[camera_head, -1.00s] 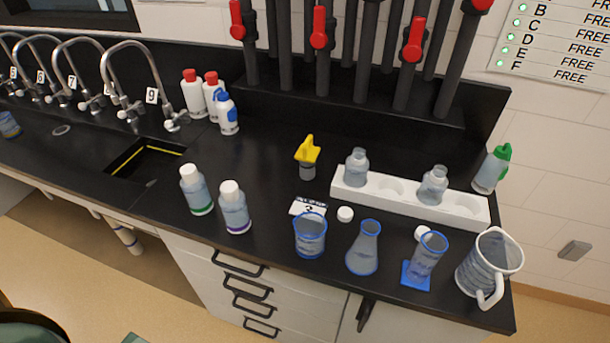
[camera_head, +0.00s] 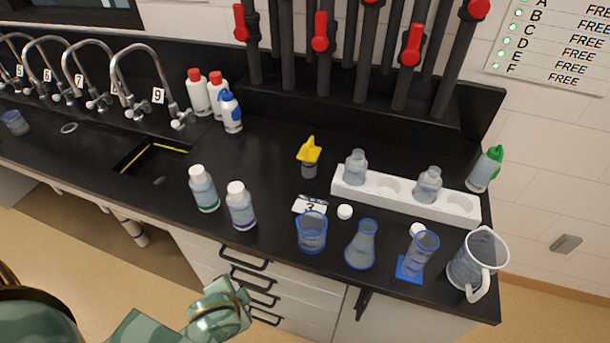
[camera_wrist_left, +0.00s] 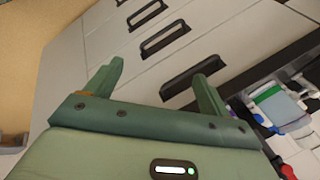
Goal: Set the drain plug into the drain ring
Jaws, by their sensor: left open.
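A yellow-handled piece with a grey lower body (camera_head: 309,158), which looks like the drain plug, stands upright on the black counter behind the number card. A small pale ring (camera_head: 69,128) lies flat on the counter to the left of the sink; it may be the drain ring, but it is too small to be sure. My left gripper (camera_wrist_left: 158,72) is open and empty in the left wrist view, in front of the drawer fronts, well away from both. My right gripper is not in view.
The sink (camera_head: 150,158) is sunk into the counter below the taps. Two white-capped bottles (camera_head: 240,206) stand near the front edge. A beaker (camera_head: 311,232), a flask (camera_head: 361,246), a cylinder (camera_head: 418,254) and a jug (camera_head: 476,265) stand to the right. A white rack (camera_head: 405,196) holds two bottles.

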